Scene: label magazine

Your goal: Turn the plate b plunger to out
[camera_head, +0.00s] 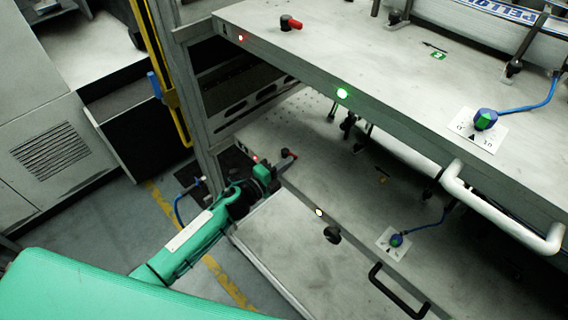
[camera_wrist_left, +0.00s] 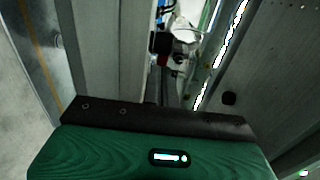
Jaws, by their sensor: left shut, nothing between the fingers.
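Two plates lie one above the other, an upper plate (camera_head: 380,55) and a lower plate (camera_head: 330,190); I cannot tell which is plate b. A red-and-black plunger handle (camera_head: 290,23) sits near the upper plate's left corner. A similar red-tipped handle (camera_head: 289,154) sits near the lower plate's left corner. My left gripper (camera_head: 268,176) is at that lower corner, close to the lower handle; contact is unclear. It is shut and empty. In the left wrist view its dark jaw (camera_wrist_left: 150,118) spans the bottom, with a small dark red part (camera_wrist_left: 160,44) ahead. My right gripper is not in view.
A blue-green knob (camera_head: 485,119) on a white card is on the upper plate, and another (camera_head: 397,240) is on the lower plate. A white handle (camera_head: 505,208) and a black handle (camera_head: 397,292) stick out from the front edges. A rack post (camera_head: 203,120) stands left of the plates.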

